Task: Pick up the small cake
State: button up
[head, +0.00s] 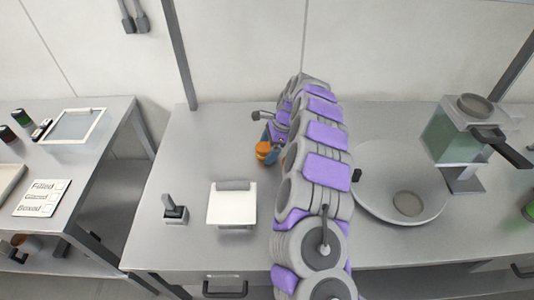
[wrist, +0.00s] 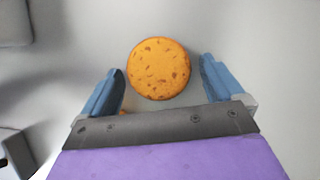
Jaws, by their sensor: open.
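The small cake is round and orange-brown with darker specks. In the wrist view the cake (wrist: 159,69) lies on the grey table, centred just ahead of and between the two blue fingers. My gripper (wrist: 162,78) is open, with one finger on each side and a gap to the cake on both sides. In the head view the cake (head: 263,149) shows as a small orange shape on the table, left of my purple and grey arm. My gripper is mostly hidden behind the arm there; a bit of blue finger shows by the cake.
A white square tray (head: 232,204) and a small dark-handled tool (head: 175,210) stand nearer on the same table. A round grey plate (head: 372,202) with a small disc and a green dispenser (head: 450,135) are to the right. The table left of the cake is clear.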

jog(key=shift+a+f, duration=0.1)
jog(key=shift+a, duration=0.95)
jog(key=shift+c, duration=1)
jog(key=shift+d, duration=0.7)
jog(key=c, duration=0.6)
